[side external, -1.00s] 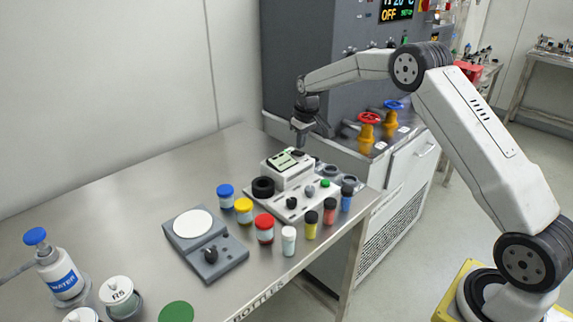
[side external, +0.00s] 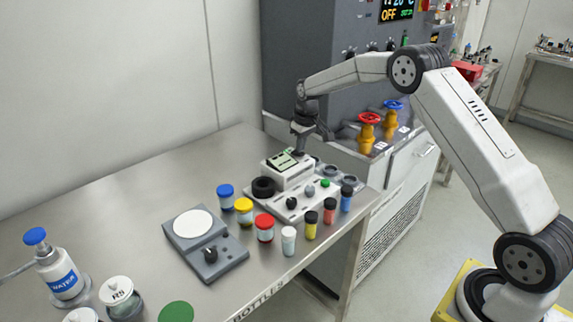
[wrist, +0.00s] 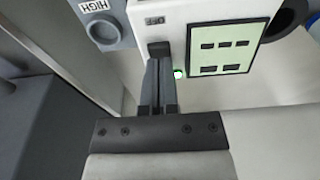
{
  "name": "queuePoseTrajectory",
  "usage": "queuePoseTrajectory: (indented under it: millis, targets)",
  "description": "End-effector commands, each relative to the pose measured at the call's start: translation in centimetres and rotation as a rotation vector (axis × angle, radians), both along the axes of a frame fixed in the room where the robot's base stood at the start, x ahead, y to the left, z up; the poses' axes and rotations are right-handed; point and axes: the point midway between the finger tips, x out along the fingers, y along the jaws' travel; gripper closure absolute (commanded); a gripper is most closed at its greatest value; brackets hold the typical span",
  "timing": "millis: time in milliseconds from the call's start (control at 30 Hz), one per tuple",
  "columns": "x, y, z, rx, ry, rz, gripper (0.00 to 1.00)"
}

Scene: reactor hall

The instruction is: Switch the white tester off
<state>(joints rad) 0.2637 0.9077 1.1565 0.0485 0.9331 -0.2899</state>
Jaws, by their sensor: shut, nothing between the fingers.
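The white tester (side external: 284,177) stands on the bench near its far right corner, with a pale green screen (side external: 286,159) on top. In the wrist view the tester (wrist: 190,12) shows its screen (wrist: 222,48) with dark blocks, a lit green lamp (wrist: 178,73), a dark switch (wrist: 158,48) and a small label whose text I cannot read surely. My gripper (wrist: 158,62) is shut and empty, its tips at the dark switch and partly covering it. I cannot tell whether they touch. In the side view my gripper (side external: 298,151) points down at the tester's back edge.
Knobs and a black ring (side external: 263,188) sit around the tester. Several capped vials, including a red-capped one (side external: 265,222), stand in front. A grey scale (side external: 222,262) is to the left. Valves with red (side external: 369,119) and blue handles stand right of my gripper. The bench's back left is clear.

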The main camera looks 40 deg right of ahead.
Motion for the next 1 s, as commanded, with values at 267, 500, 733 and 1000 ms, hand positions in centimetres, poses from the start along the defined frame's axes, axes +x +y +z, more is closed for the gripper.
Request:
queuePoseTrajectory:
  millis: [267,500,733,1000]
  targets:
    - [-0.02,0.01,-0.33,0.0,0.001,0.0,1.0]
    - [-0.03,0.01,-0.56,0.0,0.001,0.0,1.0]
    - [-0.01,0.01,-0.81,0.0,0.0,0.0,1.0]
    - [0.01,0.0,-0.78,0.0,0.0,0.0,1.0]
